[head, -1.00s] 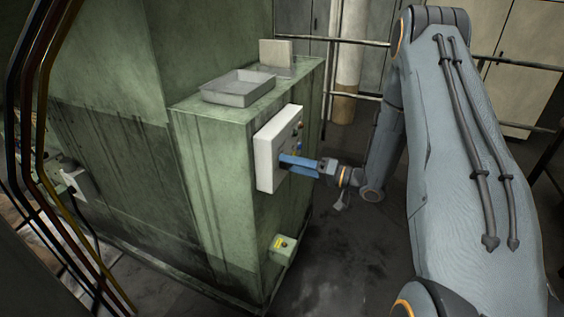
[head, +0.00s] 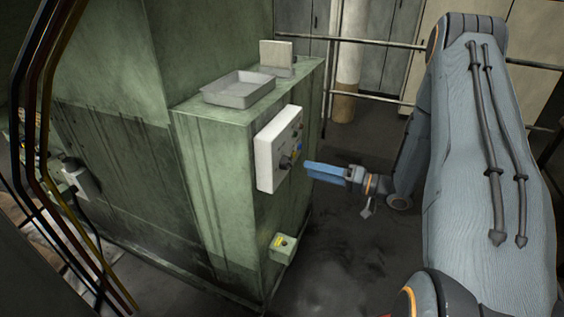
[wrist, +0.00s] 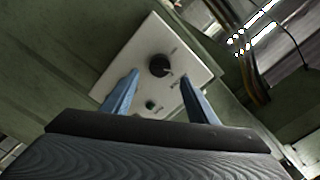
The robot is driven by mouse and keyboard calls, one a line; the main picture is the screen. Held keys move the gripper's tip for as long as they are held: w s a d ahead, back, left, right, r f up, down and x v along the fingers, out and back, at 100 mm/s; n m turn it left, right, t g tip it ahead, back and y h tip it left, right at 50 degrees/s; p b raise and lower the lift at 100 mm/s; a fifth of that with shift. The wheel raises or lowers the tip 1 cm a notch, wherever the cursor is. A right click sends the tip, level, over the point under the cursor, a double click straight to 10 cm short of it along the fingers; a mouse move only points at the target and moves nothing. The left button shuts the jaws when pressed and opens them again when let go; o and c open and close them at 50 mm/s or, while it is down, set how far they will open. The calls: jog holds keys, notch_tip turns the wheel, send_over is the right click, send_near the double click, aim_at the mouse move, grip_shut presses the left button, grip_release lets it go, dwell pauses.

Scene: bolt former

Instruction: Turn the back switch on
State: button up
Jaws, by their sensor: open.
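A white control panel (head: 270,155) is fixed to the side of the green machine cabinet. It carries a black rotary knob (head: 286,161) low on its face and several small coloured buttons above it. My gripper (head: 308,169) has blue fingers and is just off the panel face, to the right of the knob, touching nothing. In the wrist view the fingers (wrist: 160,92) are spread apart and empty, with the black knob (wrist: 159,66) showing between and beyond them. The knob's labels are too small to read.
A grey tray (head: 238,89) sits on top of the green cabinet (head: 215,190). A small green box with a yellow label (head: 283,247) is mounted low on the cabinet. Rails (head: 400,45) run behind. The floor (head: 345,260) right of the cabinet is clear.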

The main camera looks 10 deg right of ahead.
aim_at(291, 165)
jog(key=w+a+n, duration=0.1)
jog(key=a, duration=0.1)
jog(key=w+a+n, duration=0.1)
jog(key=w+a, duration=0.1)
jog(key=w+a+n+b, duration=0.1)
jog(key=w+a, duration=0.1)
jog(key=a, duration=0.1)
jog(key=shift+n, duration=0.3)
jog(key=shift+d+f+n+b, duration=0.1)
jog(key=shift+d+n+b, duration=0.2)
jog(key=shift+n, duration=0.3)
jog(key=n+b, duration=0.1)
jog(key=n, duration=0.1)
jog(key=shift+a+n, duration=0.1)
jog(key=shift+n, duration=0.2)
jog(key=n, duration=0.3)
jog(key=shift+s+n, duration=0.1)
jog(key=shift+n, duration=0.2)
